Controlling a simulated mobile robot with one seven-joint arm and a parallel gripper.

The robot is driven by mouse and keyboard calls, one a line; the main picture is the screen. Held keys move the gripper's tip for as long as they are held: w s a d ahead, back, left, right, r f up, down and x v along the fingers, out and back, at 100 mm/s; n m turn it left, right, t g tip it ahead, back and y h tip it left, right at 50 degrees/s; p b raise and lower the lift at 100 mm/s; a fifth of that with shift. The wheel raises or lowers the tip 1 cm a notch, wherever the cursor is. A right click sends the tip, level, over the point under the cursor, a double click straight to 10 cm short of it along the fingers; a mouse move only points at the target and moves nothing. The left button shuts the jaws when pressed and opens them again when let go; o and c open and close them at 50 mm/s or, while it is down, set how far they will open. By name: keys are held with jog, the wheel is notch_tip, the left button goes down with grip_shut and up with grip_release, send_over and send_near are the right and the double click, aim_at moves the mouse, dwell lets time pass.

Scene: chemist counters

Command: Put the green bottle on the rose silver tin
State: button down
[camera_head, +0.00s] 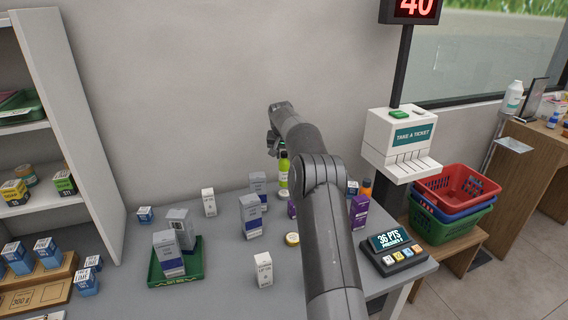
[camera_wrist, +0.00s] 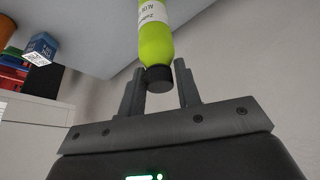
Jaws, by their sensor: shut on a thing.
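The green bottle (camera_head: 283,170) is yellow-green with a white label and a dark cap. It hangs below my gripper (camera_head: 273,145) over the back of the grey counter. In the wrist view the bottle (camera_wrist: 155,43) has its black cap between the fingertips of my gripper (camera_wrist: 159,82), which is shut on it. I cannot tell whether the bottle's base touches the counter. I cannot make out the rose silver tin in either view; my arm hides part of the counter. A small round yellow-topped item (camera_head: 292,239) stands left of my arm.
White-and-blue boxes (camera_head: 251,217) stand left of my arm, with a green tray (camera_head: 152,274) of boxes farther left. A purple box (camera_head: 359,212), an orange-topped bottle (camera_head: 366,187) and a points terminal (camera_head: 394,251) are to the right. A ticket dispenser (camera_head: 400,145) rises at the back right.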

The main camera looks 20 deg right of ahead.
aim_at(284, 169)
jog(key=shift+f, duration=1.95)
jog(key=c, duration=1)
grip_release()
jog(key=shift+c, duration=0.2)
